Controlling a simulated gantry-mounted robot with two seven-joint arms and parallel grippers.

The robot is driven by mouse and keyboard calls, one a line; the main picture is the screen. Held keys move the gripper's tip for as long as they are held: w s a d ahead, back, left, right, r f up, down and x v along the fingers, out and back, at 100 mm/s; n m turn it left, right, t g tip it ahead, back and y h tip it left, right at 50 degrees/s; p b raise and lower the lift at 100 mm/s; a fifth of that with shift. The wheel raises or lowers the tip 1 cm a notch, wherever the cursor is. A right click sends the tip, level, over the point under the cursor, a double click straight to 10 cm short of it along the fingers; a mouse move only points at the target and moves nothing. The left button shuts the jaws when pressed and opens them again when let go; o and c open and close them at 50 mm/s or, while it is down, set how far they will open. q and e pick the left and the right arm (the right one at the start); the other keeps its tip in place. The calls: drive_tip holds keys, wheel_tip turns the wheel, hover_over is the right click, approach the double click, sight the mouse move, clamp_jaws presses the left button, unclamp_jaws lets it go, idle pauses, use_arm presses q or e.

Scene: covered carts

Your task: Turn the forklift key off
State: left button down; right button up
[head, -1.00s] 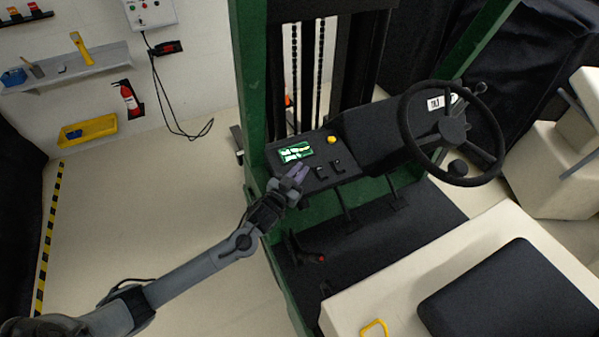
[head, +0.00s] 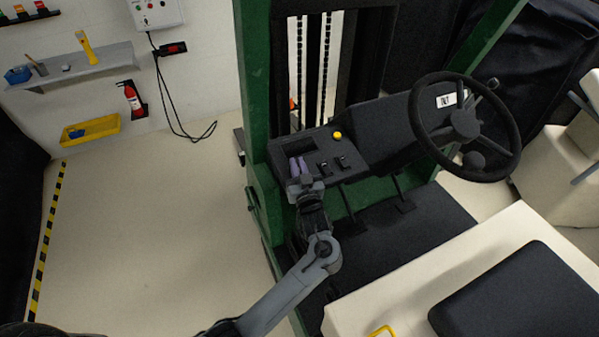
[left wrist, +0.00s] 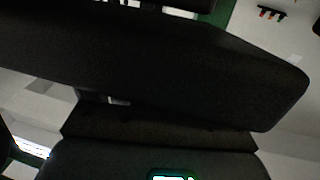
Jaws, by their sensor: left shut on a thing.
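The forklift's dash panel (head: 316,160) is in the middle of the head view. Its display (head: 293,146), at the panel's left, is dark. The key itself is hidden by the fingers. The left wrist view is mostly filled by dark surfaces, with a small bright green-edged patch (left wrist: 172,176) at the bottom; I cannot make out the key there. My right gripper is not in view.
A yellow button (head: 337,135) and two small black switches (head: 333,165) are right of the gripper. The steering wheel (head: 465,124) stands farther right. The seat (head: 520,300) is at lower right, the green mast post (head: 254,80) behind. Open floor lies left.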

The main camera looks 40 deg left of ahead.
use_arm(q)
drive_tip(key=shift+s+a+n+g+y+b, duration=0.1)
drive_tip(key=shift+n+g+y+b, duration=0.8)
drive_tip(key=shift+n+g+b, duration=0.5)
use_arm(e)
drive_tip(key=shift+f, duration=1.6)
use_arm(q)
drive_tip(key=c, duration=1.2)
unclamp_jaws()
drive_tip(key=shift+c, duration=0.2)
drive_tip(key=shift+p, duration=0.3)
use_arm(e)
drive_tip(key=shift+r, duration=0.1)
